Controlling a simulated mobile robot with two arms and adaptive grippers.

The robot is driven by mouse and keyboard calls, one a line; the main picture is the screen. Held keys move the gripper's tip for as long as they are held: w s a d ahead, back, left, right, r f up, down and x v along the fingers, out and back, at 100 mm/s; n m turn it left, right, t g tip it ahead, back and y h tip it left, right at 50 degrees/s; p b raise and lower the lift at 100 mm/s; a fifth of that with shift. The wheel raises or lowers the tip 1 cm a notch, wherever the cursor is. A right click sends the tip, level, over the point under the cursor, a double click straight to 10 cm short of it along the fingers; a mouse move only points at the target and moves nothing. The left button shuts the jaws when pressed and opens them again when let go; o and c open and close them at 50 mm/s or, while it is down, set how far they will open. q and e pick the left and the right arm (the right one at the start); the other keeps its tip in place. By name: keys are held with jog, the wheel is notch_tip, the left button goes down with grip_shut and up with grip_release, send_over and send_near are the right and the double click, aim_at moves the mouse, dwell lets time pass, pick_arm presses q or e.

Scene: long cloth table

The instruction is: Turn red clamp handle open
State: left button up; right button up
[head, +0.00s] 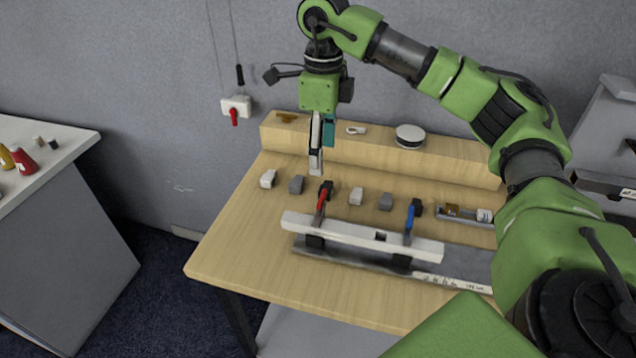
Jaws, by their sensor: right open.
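The red clamp handle (322,201) stands up from a black clamp at the left part of a white bar (345,233) on the wooden table. A blue clamp handle (410,219) stands on a similar clamp at the bar's right part. My right gripper (316,172) points down above and just behind the red handle, with its fingers seen nearly edge-on. It is open and appears to hold nothing. I cannot tell the exact gap between its fingertips and the handle. My left gripper is not in view.
Several small grey and white blocks (356,196) stand in a row on the table (240,260). A raised wooden ledge (450,165) runs along the back with a round white-and-black object (410,136). A small tray (470,222) lies at the right. The table's front left is clear.

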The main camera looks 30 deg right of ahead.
aim_at(322, 196)
notch_tip(322, 196, down, 12)
jog(key=p, duration=0.2)
jog(key=shift+p, duration=0.3)
jog(key=shift+r, duration=0.1)
jog(key=shift+c, duration=0.3)
jog(key=c, duration=1)
